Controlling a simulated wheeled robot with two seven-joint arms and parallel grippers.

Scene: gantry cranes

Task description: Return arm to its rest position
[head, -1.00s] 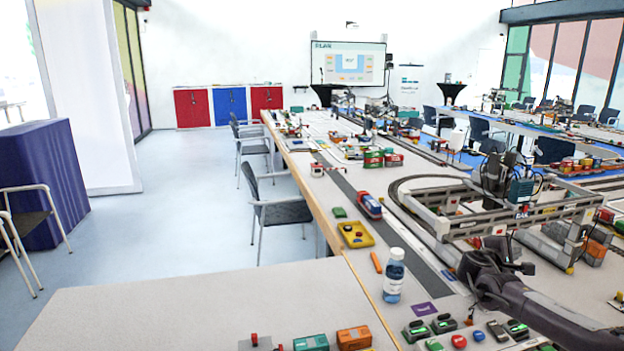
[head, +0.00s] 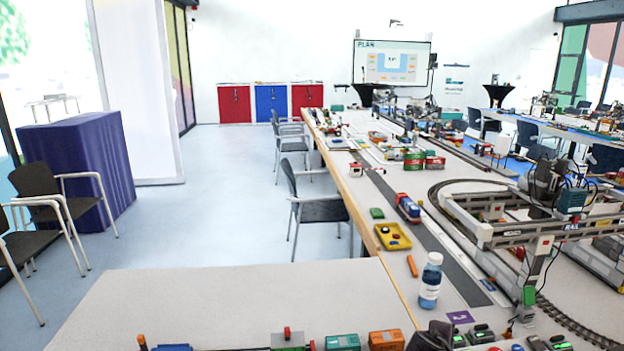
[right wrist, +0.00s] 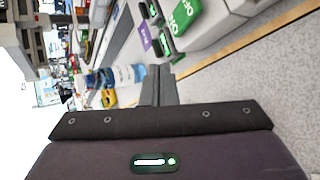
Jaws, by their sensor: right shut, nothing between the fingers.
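In the right wrist view my right gripper (right wrist: 157,84) has its two dark fingers together with nothing between them, above the table. In the head view only a dark piece of my right arm (head: 430,337) shows at the bottom edge, near the front of the table. The left gripper is not in view. The gantry crane (head: 548,228) stands on the table at the right, apart from my arm.
A yellow tray (head: 392,237), toy vehicles and green-topped switches (head: 482,335) are nearby. The near left tabletop (head: 230,300) is mostly clear, with small blocks along its front edge.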

